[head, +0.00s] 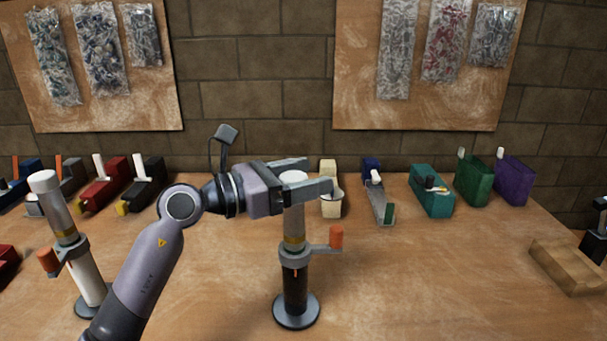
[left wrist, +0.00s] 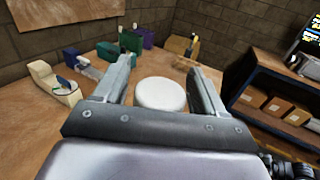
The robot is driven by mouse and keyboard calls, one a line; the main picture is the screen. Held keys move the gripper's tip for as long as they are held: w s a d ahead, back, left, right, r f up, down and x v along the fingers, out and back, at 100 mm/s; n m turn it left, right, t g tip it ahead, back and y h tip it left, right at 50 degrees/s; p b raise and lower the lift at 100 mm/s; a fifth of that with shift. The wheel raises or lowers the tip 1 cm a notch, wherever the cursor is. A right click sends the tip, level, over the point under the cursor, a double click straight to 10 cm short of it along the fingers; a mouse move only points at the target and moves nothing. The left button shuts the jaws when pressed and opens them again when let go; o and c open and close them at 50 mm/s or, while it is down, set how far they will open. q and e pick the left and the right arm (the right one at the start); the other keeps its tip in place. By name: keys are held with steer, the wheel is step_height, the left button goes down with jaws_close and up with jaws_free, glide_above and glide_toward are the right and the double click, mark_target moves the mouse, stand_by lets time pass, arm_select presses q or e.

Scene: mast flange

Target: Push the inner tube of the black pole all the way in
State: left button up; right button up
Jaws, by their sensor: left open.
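The black pole (head: 295,287) stands upright on a round dark base on the table. Its metal inner tube (head: 294,222) sticks up out of a grey clamp collar (head: 296,256) with an orange knob (head: 336,236) on the right. The tube's white cap (head: 293,178) is at the top; it also shows in the left wrist view (left wrist: 161,94). My left gripper (head: 328,174) reaches in from the left at cap height. It is open, with one finger on each side of the cap. I cannot tell whether the fingers touch it. My right gripper is not in view.
A white pole (head: 86,279) with its own metal tube and orange knob stands at the left. Several coloured boxes line the wall, including a teal one (head: 431,192). A wooden block (head: 567,266) lies at the right.

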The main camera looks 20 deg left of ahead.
mark_target(304, 225)
arm_select(q)
jaws_close()
step_height(304, 225, down, 9)
steer(key=b, duration=0.6)
steer(key=shift+r, duration=0.1)
steer(key=shift+f+b, duration=0.4)
jaws_free()
steer(key=shift+f, duration=0.1)
